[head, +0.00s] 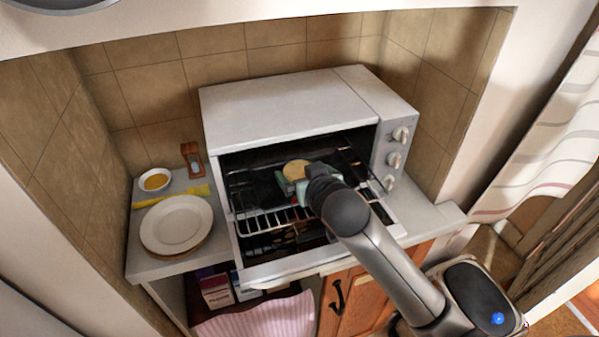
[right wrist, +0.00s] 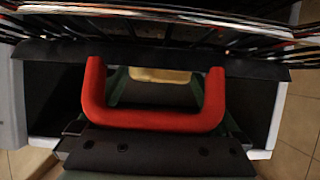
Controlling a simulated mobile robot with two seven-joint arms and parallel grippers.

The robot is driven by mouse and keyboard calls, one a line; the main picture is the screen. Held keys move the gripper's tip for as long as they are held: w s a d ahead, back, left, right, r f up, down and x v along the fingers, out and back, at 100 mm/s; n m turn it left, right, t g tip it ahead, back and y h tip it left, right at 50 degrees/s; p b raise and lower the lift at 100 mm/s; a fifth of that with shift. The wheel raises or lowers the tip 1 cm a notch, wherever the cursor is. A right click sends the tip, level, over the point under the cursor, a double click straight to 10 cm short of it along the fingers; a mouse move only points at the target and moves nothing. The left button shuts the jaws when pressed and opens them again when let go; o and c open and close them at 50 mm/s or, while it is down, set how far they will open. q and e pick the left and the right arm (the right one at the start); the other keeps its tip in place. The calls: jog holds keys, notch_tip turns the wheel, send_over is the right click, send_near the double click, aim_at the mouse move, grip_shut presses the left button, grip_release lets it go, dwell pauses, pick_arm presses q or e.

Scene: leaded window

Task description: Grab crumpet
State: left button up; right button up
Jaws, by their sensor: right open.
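The crumpet (head: 297,169) is a round, tan-yellow piece inside the open toaster oven (head: 285,107), over the wire rack (head: 262,219). My right gripper (head: 301,182) reaches in through the oven front. It is open, with its fingers at the near side of the crumpet; I cannot tell whether they touch it. In the right wrist view a pale yellow piece of the crumpet (right wrist: 160,75) shows ahead, between the two sides of a red U-shaped part. Most of the crumpet is hidden there. My left gripper is not in view.
The oven door (head: 285,266) hangs open in front. Control knobs (head: 397,160) line the oven's right side. Tiled walls enclose the oven.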

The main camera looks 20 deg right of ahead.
jog(key=shift+c, duration=0.2)
jog(key=c, duration=1)
jog(key=shift+r, duration=0.2)
